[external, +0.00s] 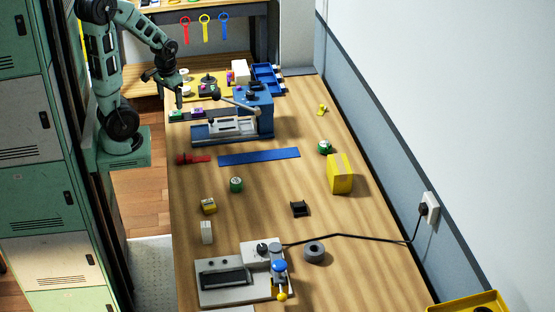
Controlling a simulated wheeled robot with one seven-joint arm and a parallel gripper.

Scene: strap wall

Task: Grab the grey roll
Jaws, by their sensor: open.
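The grey roll (314,252) lies flat on the wooden table (270,195) in the near half, its dark centre hole facing up. It is just right of the grey machine with a blue knob (245,276). A black cable (350,237) runs close behind it. My gripper (172,92) is at the far left end of the table, well away from the roll, over the left edge by the small coloured pieces. It is open, and I see nothing held in it. Its fingers are small in this view.
A blue press (255,108) with a lever stands at the far end. A blue strip (259,156), yellow box (340,174), green-sided cans (236,185), a black holder (299,208) and a white block (207,232) are spread over the table. The table right of the roll is clear.

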